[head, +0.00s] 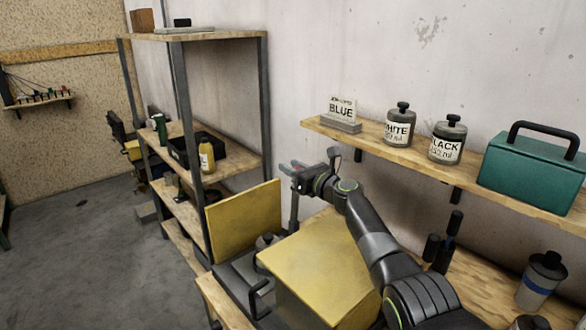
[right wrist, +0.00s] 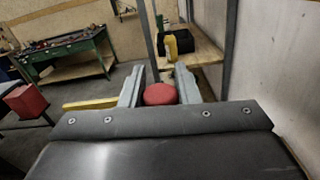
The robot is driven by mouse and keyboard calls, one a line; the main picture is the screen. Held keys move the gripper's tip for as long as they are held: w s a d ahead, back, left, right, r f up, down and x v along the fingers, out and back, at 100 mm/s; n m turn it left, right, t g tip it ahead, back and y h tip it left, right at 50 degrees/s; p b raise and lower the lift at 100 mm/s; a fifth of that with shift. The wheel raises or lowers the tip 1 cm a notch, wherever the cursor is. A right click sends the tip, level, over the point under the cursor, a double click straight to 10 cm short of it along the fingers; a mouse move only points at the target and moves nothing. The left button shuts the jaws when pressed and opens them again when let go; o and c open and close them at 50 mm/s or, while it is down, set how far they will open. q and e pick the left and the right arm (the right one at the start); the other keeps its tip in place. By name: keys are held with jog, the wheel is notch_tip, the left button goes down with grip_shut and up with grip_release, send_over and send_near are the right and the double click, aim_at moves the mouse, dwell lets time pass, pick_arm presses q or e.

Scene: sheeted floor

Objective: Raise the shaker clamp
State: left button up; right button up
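The shaker is the machine with a raised yellow panel (head: 232,219) and a large yellow cover (head: 318,262). A grey upright post (head: 294,212) rises between them, apparently part of its clamp. My right gripper (head: 293,167) is at the post's upper end, above the yellow parts. In the right wrist view a round red knob (right wrist: 160,94) sits between my two grey fingers (right wrist: 160,82), with almost no gap on either side, and they look shut on it. A dark-lidded container (head: 265,241) stands between the yellow parts, partly hidden. My left gripper is out of view.
A wall shelf (head: 420,160) at the right holds a BLUE sign (head: 341,110), two labelled jars (head: 398,128) and a teal box (head: 530,172). A shelving rack (head: 185,130) with a yellow bottle (head: 207,157) stands behind at left. The floor (head: 90,230) there is mostly clear.

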grip_shut()
jog(key=s+a+f+n+p, duration=0.1)
jog(key=s+a+n+p, duration=0.2)
jog(key=s+a+n, duration=0.2)
jog(key=shift+s+a+f+n, duration=0.15)
jog(key=shift+n, duration=0.25)
jog(key=o, duration=0.6)
grip_release()
jog(key=shift+o, duration=0.2)
